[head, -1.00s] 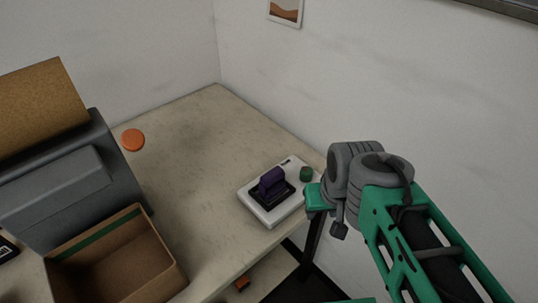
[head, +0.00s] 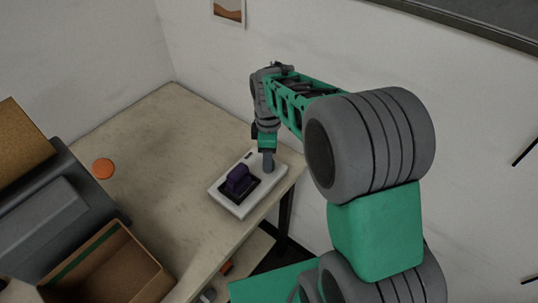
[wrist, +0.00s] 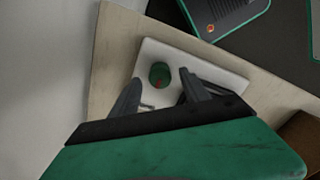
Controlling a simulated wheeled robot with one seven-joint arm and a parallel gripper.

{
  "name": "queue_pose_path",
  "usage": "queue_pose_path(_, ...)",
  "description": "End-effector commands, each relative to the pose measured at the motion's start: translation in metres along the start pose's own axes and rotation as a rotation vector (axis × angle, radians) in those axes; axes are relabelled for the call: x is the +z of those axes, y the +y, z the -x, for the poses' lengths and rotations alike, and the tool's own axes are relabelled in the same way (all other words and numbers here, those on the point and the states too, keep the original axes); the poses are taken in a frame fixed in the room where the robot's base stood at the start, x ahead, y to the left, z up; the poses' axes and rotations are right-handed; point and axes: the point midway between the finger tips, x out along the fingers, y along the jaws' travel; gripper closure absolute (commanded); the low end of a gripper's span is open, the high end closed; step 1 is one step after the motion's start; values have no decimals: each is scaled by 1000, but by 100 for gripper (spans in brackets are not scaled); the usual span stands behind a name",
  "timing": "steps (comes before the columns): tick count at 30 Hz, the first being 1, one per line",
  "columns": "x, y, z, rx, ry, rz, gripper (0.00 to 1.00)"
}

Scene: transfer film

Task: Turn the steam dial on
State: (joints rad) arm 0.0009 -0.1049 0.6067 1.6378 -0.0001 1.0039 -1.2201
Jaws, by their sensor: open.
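The steam dial (wrist: 160,74) is a small green knob with a red mark, on the white appliance (head: 232,205). A purple block (head: 238,180) on a black plate sits on the same appliance in the head view. My gripper (head: 268,166) is over the appliance's right end, pointing down, and hides the dial in the head view. In the wrist view my gripper (wrist: 160,77) is open, with the dial showing between its two fingertips. I cannot tell how far above the dial the fingertips are.
The appliance stands near the right edge of the beige table (head: 160,150). An orange disc (head: 103,168), a grey machine (head: 45,205) and an open cardboard box (head: 115,262) are to the left. The table's middle is clear. A wall rises behind.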

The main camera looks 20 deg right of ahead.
Motion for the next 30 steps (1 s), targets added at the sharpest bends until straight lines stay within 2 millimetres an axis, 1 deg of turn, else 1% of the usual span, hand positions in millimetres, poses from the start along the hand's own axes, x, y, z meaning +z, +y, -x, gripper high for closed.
queue_pose_path(4,0,0,-11,0,0,-1,46)
queue_pose_path(10,0,0,-12,2,1,-2,46)
queue_pose_path(11,0,0,-12,2,1,-2,48)
queue_pose_path(30,0,0,-11,2,1,-2,100)
